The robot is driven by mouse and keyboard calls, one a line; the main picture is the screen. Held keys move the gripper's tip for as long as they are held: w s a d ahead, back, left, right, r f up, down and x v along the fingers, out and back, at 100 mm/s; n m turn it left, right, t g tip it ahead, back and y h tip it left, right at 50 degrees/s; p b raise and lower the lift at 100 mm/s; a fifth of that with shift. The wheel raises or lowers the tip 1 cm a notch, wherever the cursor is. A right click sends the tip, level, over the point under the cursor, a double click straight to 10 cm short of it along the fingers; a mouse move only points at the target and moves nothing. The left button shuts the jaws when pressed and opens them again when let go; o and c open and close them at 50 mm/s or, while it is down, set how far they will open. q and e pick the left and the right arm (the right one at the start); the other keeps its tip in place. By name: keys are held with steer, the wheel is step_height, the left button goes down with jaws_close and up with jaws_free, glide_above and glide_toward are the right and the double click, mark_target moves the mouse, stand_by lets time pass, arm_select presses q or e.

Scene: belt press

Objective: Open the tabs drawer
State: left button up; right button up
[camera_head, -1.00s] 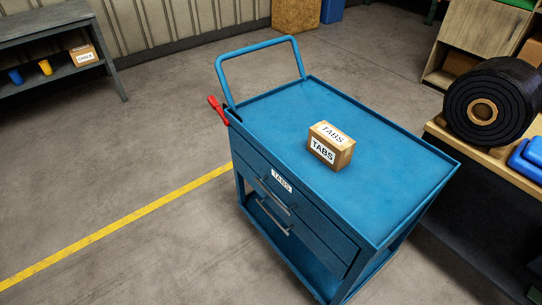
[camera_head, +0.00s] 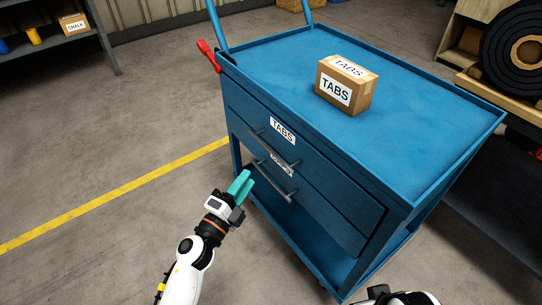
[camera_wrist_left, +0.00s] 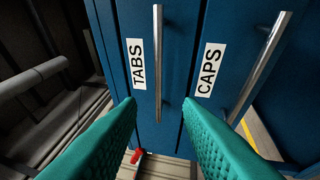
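The blue cart has a closed upper drawer (camera_head: 338,190) with a white TABS label (camera_head: 282,130) and a grey bar handle (camera_head: 276,149). Below it is a closed drawer with a CAPS label, partly hidden by the upper handle, and its own bar handle (camera_head: 275,181). My left gripper (camera_head: 241,185) is in front of the cart's left part, low and left of both handles. In the left wrist view its teal fingers (camera_wrist_left: 160,115) are apart and empty, facing the TABS handle (camera_wrist_left: 158,60); the CAPS handle (camera_wrist_left: 262,65) is to the right. My right gripper's fingers do not show.
A cardboard TABS box (camera_head: 346,85) stands on the cart top (camera_head: 420,120). A red lever (camera_head: 208,56) sticks out at the cart's left corner. A shelf (camera_head: 95,35) is at the far left, and a bench with a black roll (camera_head: 515,50) at the right. The floor left of the cart is clear.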

mark_target(268, 147)
arm_select(q)
steer(key=b+x, duration=0.1)
steer(key=x, duration=1.1)
steer(key=shift+r, duration=0.1)
steer(key=shift+c, duration=0.5)
jaws_close()
